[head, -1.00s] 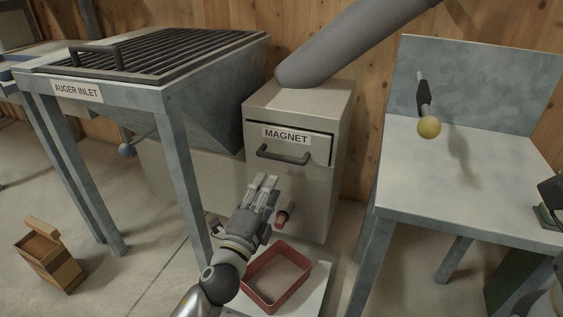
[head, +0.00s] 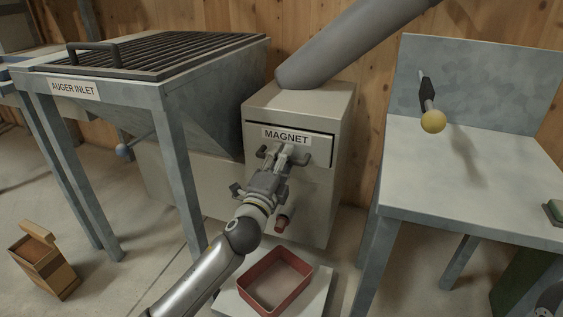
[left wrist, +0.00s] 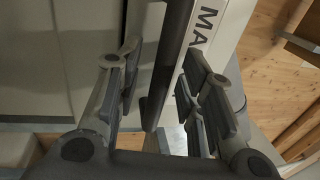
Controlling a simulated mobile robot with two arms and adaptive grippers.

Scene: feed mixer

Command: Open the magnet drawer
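The magnet drawer (head: 322,150) is set in the upper front of a beige cabinet and looks closed. It carries a MAGNET label (head: 286,136) and a dark bar handle (head: 262,152). My left gripper (head: 287,156) is at the middle of the handle and covers part of it. In the left wrist view, the two fingers of the left gripper (left wrist: 160,75) are spread, with the handle bar (left wrist: 168,62) between them. Gaps show on both sides, so the fingers are not closed on it.
Below the drawer are a reddish spout (head: 281,223) and a red tray (head: 274,282) on a pale platform. The auger inlet (head: 75,88) stands to the left. A grey pipe (head: 345,45) rises above the cabinet.

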